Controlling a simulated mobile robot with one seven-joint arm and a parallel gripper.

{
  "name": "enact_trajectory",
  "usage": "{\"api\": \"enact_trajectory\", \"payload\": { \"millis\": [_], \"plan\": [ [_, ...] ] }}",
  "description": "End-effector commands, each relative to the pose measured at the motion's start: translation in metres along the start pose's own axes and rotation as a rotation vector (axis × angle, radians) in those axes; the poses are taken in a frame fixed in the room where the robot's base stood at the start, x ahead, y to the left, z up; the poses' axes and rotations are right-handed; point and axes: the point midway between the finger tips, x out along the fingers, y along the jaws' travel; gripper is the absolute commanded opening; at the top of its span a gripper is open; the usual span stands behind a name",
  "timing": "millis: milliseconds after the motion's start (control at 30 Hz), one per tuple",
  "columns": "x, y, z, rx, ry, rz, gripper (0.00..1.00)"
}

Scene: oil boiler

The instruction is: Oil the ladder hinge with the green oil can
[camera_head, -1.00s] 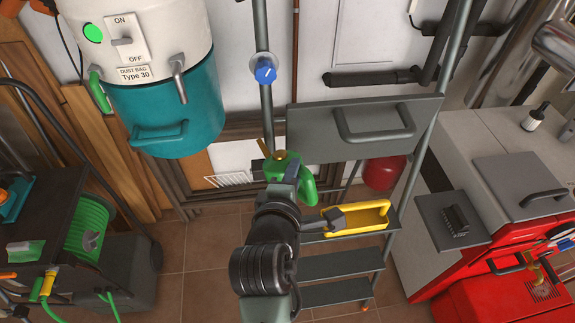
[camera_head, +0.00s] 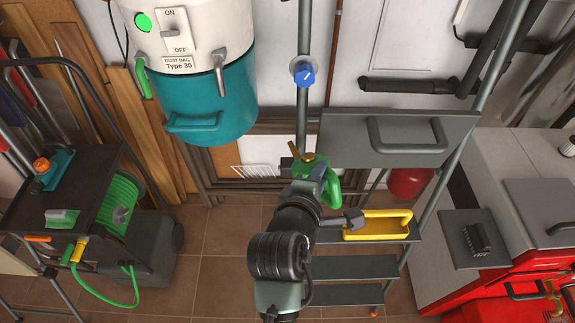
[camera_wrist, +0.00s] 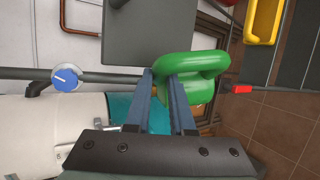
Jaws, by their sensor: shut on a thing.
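My gripper (camera_wrist: 168,78) is shut on the green oil can (camera_head: 331,191). In the wrist view the can's thick green body and handle (camera_wrist: 194,66) show at the fingertips. A brass spout (camera_head: 303,158) points up and to the left in the head view. The grey ladder (camera_head: 397,139) stands behind the can. A blue round knob with a white pointer (camera_head: 304,72) sits on its left rail, above the can. The knob also shows in the wrist view (camera_wrist: 66,77). The can is held apart from the knob. I cannot clearly make out the hinge.
A yellow tray (camera_head: 377,235) sits on a ladder step, right of my arm. A white and teal dust collector (camera_head: 210,100) hangs at the upper left. A black cart with a green hose (camera_head: 120,203) stands left, and a red and white boiler (camera_head: 455,255) right. Tiled floor is free between.

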Motion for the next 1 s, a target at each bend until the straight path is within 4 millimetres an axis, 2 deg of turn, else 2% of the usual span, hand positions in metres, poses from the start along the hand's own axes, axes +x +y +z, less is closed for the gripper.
{"api": "enact_trajectory", "payload": {
  "millis": [1000],
  "plan": [
    [-0.002, 0.012, -0.001, -0.036, -0.01, -0.033, 0.0]
  ]
}}
